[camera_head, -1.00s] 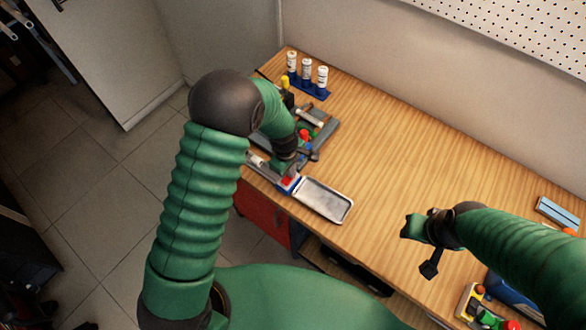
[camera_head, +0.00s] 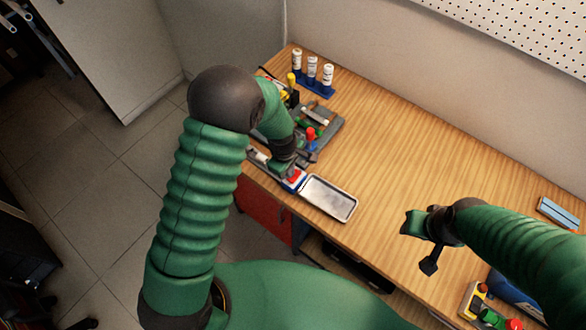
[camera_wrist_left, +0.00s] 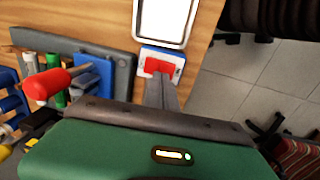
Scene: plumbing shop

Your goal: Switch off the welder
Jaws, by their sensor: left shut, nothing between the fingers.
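A red switch (camera_wrist_left: 158,67) sits on a small white-and-blue box (camera_wrist_left: 178,62) at the table's front edge, beside a metal tray. The box also shows in the head view (camera_head: 302,184), partly covered by my gripper. My left gripper (camera_wrist_left: 160,84) is shut and empty, its fingertips right at the near edge of the red switch. I cannot tell whether they touch or press it. My right gripper (camera_head: 418,232) hangs over the table's right part, away from the switch; its fingers are unclear. No part is plainly recognisable as a welder body.
The metal tray (camera_head: 329,197) lies beside the box. A grey tool holder (camera_wrist_left: 122,75) with a red-handled tool (camera_wrist_left: 47,84) is close to my left gripper. Several white bottles (camera_head: 312,70) stand behind. The middle of the wooden table (camera_head: 400,150) is clear.

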